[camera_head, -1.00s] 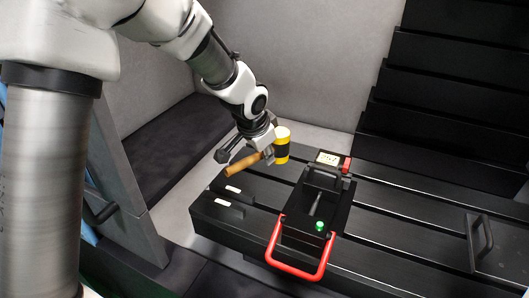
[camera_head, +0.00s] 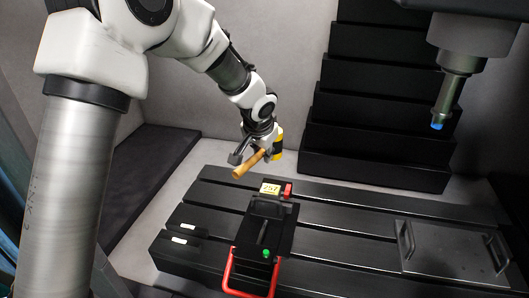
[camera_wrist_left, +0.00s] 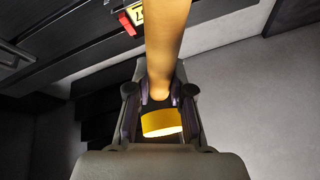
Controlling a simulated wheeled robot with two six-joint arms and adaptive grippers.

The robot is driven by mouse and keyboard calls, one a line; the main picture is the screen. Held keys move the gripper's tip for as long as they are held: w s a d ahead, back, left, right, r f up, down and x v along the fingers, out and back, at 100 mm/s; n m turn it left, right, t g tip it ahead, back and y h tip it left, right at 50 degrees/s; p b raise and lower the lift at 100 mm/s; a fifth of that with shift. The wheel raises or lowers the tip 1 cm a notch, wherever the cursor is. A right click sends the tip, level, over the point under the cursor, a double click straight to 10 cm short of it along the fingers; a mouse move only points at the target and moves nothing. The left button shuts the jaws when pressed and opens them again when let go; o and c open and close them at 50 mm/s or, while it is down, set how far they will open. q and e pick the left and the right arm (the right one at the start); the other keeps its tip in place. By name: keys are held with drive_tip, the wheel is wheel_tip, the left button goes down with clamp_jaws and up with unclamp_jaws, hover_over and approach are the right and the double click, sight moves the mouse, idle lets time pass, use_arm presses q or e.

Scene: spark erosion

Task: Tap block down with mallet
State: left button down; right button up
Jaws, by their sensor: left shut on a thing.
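My left gripper (camera_head: 265,148) is shut on the wooden handle of a mallet (camera_head: 250,164). The mallet's yellow and black head shows just right of the fingers. In the left wrist view the mallet handle (camera_wrist_left: 167,42) runs up from between the fingers, and the yellow head lies below them. The mallet is in the air beyond the far end of a black vise (camera_head: 284,238), apart from it. The vise has a yellow-white number label, a red part, a green button and a red loop handle. I cannot clearly tell a separate block (camera_head: 268,208) from the dark vise jaws. My right gripper is not in view.
The vise sits on a black slotted table (camera_head: 340,215). A plate with two handles (camera_head: 455,250) lies at its right. A grey spindle with a blue tip (camera_head: 447,95) hangs at upper right. Black stepped bellows (camera_head: 385,140) stand behind. Two pale labels mark the left edge.

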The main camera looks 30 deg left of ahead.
use_arm(q)
drive_tip(key=shift+s+r, duration=0.1)
drive_tip(key=shift+r, duration=0.3)
drive_tip(key=shift+a+f, duration=0.25)
wheel_tip(320, 180, down, 8)
drive_tip(key=b, duration=0.6)
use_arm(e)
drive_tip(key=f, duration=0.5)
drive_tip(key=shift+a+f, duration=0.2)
use_arm(q)
wheel_tip(320, 180, up, 2)
drive_tip(key=shift+r+p, duration=0.1)
drive_tip(key=shift+p, duration=0.5)
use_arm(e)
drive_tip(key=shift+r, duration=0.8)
use_arm(q)
drive_tip(key=shift+s, duration=0.1)
